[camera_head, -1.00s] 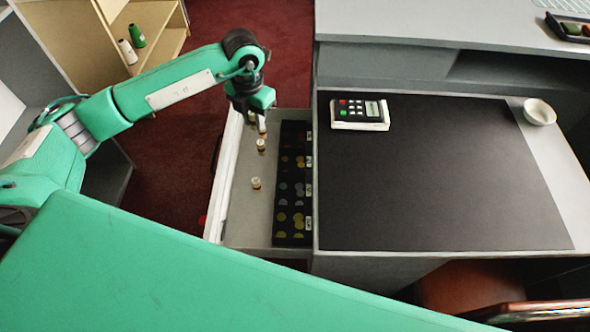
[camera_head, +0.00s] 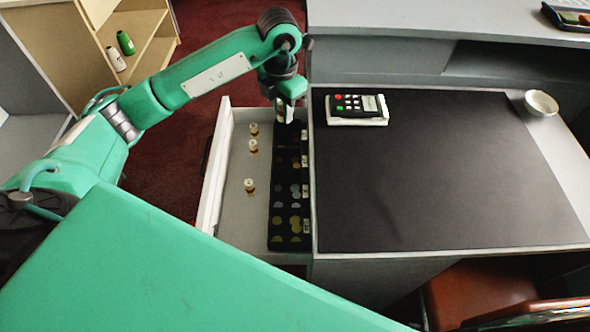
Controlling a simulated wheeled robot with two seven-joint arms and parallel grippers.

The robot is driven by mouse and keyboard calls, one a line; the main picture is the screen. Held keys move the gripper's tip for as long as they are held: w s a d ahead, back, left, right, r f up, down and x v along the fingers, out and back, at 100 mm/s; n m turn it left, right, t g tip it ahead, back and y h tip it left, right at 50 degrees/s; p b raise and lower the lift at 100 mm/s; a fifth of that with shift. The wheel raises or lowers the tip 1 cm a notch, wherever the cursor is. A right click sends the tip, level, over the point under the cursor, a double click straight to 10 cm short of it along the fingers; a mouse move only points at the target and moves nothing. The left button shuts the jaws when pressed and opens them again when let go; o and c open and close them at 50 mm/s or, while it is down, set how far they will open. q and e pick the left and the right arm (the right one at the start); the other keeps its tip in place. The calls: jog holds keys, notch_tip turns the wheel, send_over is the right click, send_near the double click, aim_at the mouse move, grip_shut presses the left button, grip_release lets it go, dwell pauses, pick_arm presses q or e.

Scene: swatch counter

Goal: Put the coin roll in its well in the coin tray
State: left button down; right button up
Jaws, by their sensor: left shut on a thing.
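The black coin tray (camera_head: 275,215) lies along the right side of the open drawer, with coins in several of its compartments. My left gripper (camera_head: 284,118) points down over the tray's far end. It is shut on a small pale thing, probably a coin roll, mostly hidden by the fingers. I cannot tell whether it touches the tray. Three small coin rolls stand on the drawer floor left of the tray: a far one (camera_head: 254,129), a middle one (camera_head: 253,146) and a near one (camera_head: 249,185). My right gripper is out of view.
The open drawer (camera_head: 232,215) has a white front panel at left. Right of it, a counter with a dark mat (camera_head: 430,180) holds a card terminal (camera_head: 357,107) and a white bowl (camera_head: 541,103).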

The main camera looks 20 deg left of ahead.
pick_arm(q)
jog(key=shift+w+d, duration=0.1)
jog(key=shift+d, duration=0.15)
jog(key=shift+f, duration=0.4)
send_over(287, 167)
notch_tip(287, 167, down, 14)
jog(key=shift+d+f, duration=0.1)
jog(key=shift+f, duration=2.55)
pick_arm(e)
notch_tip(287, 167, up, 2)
pick_arm(q)
jog(key=shift+f+b, duration=0.1)
jog(key=shift+b, duration=0.25)
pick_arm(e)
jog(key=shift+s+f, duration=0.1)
pick_arm(q)
jog(key=c, duration=1.2)
grip_release()
jog(key=shift+c, duration=0.2)
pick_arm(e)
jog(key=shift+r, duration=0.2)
